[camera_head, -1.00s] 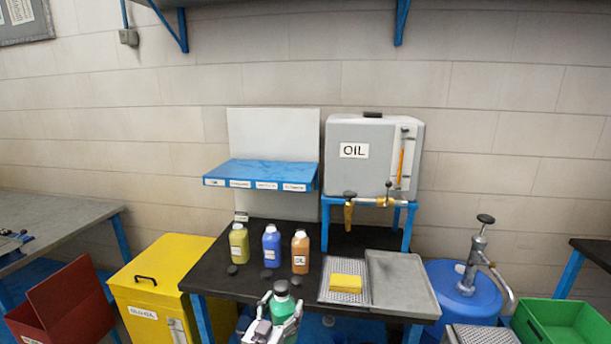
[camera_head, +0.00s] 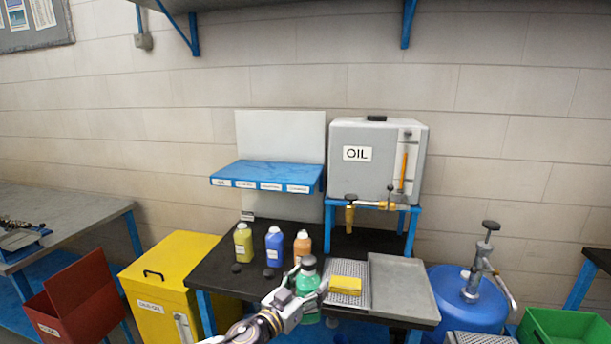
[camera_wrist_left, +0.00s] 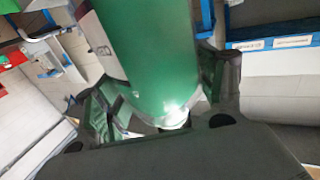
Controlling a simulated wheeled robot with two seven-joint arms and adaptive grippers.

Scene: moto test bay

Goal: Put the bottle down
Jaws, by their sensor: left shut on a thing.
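A green bottle (camera_head: 308,284) with a dark grey cap is in my left gripper (camera_head: 300,292), upright in the head view. The gripper is shut around its body at the front edge of the black table (camera_head: 222,270). I cannot tell whether the bottle's base touches anything. In the left wrist view the green bottle (camera_wrist_left: 160,55) fills the middle, between the dark fingers of my left gripper (camera_wrist_left: 165,105). My right gripper is not in view.
A yellow bottle (camera_head: 243,243), a blue bottle (camera_head: 274,247) and an orange bottle (camera_head: 302,245) stand behind. Dark caps lie before them. A yellow sponge (camera_head: 345,285) lies on a perforated tray (camera_head: 349,268), beside a grey tray (camera_head: 398,285). An oil tank (camera_head: 370,175) stands behind.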

